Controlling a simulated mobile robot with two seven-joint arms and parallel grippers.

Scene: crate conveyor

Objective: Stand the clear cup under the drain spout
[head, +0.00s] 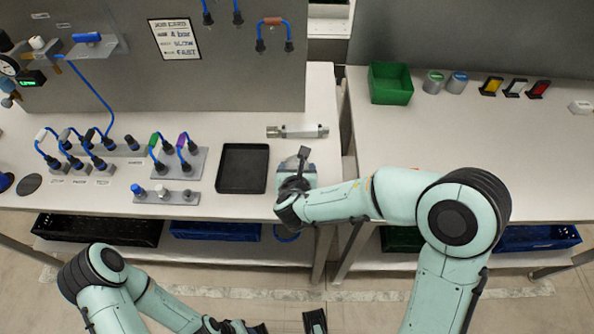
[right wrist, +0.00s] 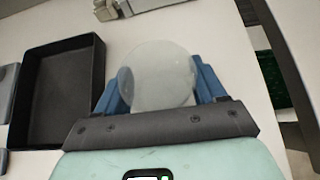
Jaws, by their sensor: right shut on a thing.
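The clear cup (right wrist: 158,72) shows in the right wrist view as a pale, see-through round shape between the two blue fingers of my right gripper (right wrist: 161,88). My right gripper is shut on it. In the head view my right gripper (head: 300,172) is over the front right part of the left bench, just right of the black tray, and largely hides the cup. My left gripper (head: 262,327) is at the bottom edge, partly cut off, and its opening cannot be told. I cannot make out the drain spout for certain; a gauge and fittings (head: 10,68) are at the far left.
The black tray (head: 242,168) lies left of my right gripper. A metal cylinder (head: 297,131) lies behind it. Hose connectors on grey blocks (head: 178,163) stand farther left. A gap separates this bench from the right bench, which holds a green bin (head: 390,84).

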